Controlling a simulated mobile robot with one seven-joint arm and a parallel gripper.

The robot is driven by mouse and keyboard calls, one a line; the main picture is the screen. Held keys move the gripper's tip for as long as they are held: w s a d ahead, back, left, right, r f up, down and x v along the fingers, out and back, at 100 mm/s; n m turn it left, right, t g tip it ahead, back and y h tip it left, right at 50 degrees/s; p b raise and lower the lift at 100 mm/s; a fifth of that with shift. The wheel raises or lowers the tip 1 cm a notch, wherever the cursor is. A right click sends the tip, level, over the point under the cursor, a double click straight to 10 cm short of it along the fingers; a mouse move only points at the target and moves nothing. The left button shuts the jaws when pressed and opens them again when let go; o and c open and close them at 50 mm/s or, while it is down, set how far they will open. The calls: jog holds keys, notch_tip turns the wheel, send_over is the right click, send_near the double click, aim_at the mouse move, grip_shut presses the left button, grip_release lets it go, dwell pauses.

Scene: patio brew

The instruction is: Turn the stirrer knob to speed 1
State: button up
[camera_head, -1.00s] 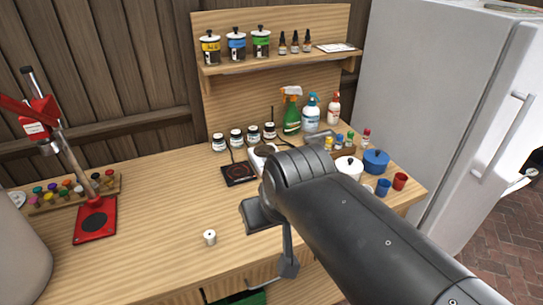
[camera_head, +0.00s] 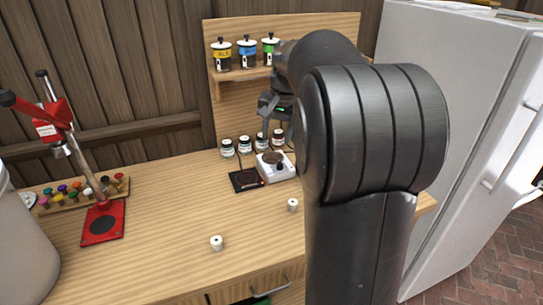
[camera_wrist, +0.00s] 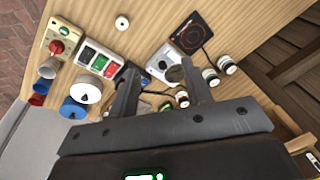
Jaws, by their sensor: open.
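The stirrer is a small white box (camera_head: 276,168) at the back of the bench in the head view, with a dark knob (camera_head: 280,166) and a round top. In the wrist view the stirrer (camera_wrist: 168,72) lies between and beyond the fingertips, its dark knob (camera_wrist: 163,65) facing the camera. The setting of the knob is too small to read. My gripper (camera_head: 277,108) is above and behind the stirrer in the head view, partly hidden by my arm. In the wrist view my gripper (camera_wrist: 158,68) is open and empty, apart from the knob.
A black hot plate (camera_head: 246,179) sits left of the stirrer, with several small jars (camera_head: 244,144) behind. The shelf (camera_head: 240,73) is close to my gripper.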

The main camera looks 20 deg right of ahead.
aim_at(280, 162)
jog(key=w+d+f+m+g, duration=0.1)
jog(key=w+d+f, duration=0.2)
jog(key=w+f, duration=0.3)
jog(key=w+d+f+m+g, duration=0.1)
jog(key=w+d+f+m, duration=0.1)
jog(key=w+d+f, duration=0.35)
jog(key=shift+h, duration=0.4)
jog(key=f, duration=0.3)
jog(key=w+a+f, duration=0.1)
jog(key=f, duration=0.2)
jog(key=w+f, duration=0.1)
jog(key=f, duration=0.2)
jog(key=shift+w+a+f, duration=0.1)
jog(key=shift+a+f, duration=0.2)
jog(key=shift+f, duration=0.05)
grip_shut()
